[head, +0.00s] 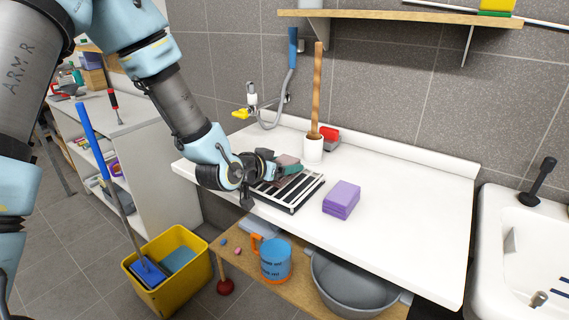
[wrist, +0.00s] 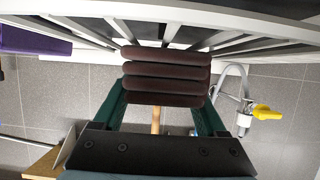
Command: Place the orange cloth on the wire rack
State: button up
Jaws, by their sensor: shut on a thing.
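A folded cloth (wrist: 165,78) sits between the two green fingers of my gripper (wrist: 162,98); it looks dark reddish brown there rather than clear orange. In the head view the cloth (head: 287,160) shows as a small dull red edge, mostly hidden by my gripper (head: 284,169). My gripper is shut on it. The wire rack (head: 300,194), dark-framed with pale bars, lies on the white counter under my gripper. Its bars (wrist: 233,38) run close by the cloth in the wrist view; I cannot tell whether they touch.
A purple block (head: 341,199) stands on the counter right of the rack. A sink (head: 525,240) is at right. The counter's right part is clear.

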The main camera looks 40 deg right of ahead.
jog(key=shift+f, duration=0.15)
jog(key=o, duration=1.3)
jog(key=shift+c, duration=0.2)
jog(key=shift+a+r, duration=0.1)
jog(key=shift+r, duration=0.15)
jog(key=b+v, duration=0.3)
jog(key=v, duration=0.6)
jog(key=shift+a+f, duration=0.1)
jog(key=b, duration=0.2)
jog(key=shift+a+r+b, duration=0.25)
jog(key=shift+a+b, duration=0.05)
jog(key=shift+a, duration=0.05)
jog(key=shift+b+v, duration=0.9)
jog(key=shift+b, duration=0.35)
